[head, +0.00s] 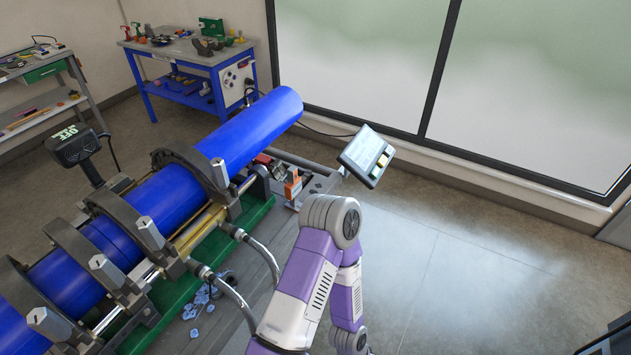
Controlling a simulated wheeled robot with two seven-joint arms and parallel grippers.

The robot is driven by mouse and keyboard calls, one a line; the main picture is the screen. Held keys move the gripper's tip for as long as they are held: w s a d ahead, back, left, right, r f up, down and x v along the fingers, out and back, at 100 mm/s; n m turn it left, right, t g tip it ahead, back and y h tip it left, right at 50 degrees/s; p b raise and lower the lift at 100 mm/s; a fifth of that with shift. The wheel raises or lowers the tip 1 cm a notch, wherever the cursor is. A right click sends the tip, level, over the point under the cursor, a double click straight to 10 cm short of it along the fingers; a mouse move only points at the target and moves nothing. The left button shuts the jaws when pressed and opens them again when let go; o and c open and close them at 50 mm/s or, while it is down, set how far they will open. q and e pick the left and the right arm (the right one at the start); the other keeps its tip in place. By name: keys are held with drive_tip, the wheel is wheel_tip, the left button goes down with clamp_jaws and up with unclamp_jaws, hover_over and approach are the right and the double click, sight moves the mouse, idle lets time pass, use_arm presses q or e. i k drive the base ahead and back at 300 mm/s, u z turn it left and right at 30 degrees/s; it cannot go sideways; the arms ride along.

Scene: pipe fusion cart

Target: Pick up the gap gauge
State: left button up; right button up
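I cannot pick out the gap gauge for certain in the head view. A small orange item (293,187) stands at the far end of the pipe fusion cart, beside the blue pipe (245,128); it is too small to identify. One of my purple and white arms rises from the bottom middle and bends at its grey joint, right of the cart. Neither gripper shows, so what they hold cannot be seen.
Dark clamps (185,165) hold the blue pipe. A tilted display panel (367,155) stands at the cart's far right. Hoses (262,250) curve along the near side. A blue workbench (190,90) with tools stands behind.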

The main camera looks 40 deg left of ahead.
sight(293, 187)
drive_tip(key=i, duration=2.5)
drive_tip(key=u, duration=3.95)
drive_tip(key=i, duration=0.1)
drive_tip(key=u, duration=0.05)
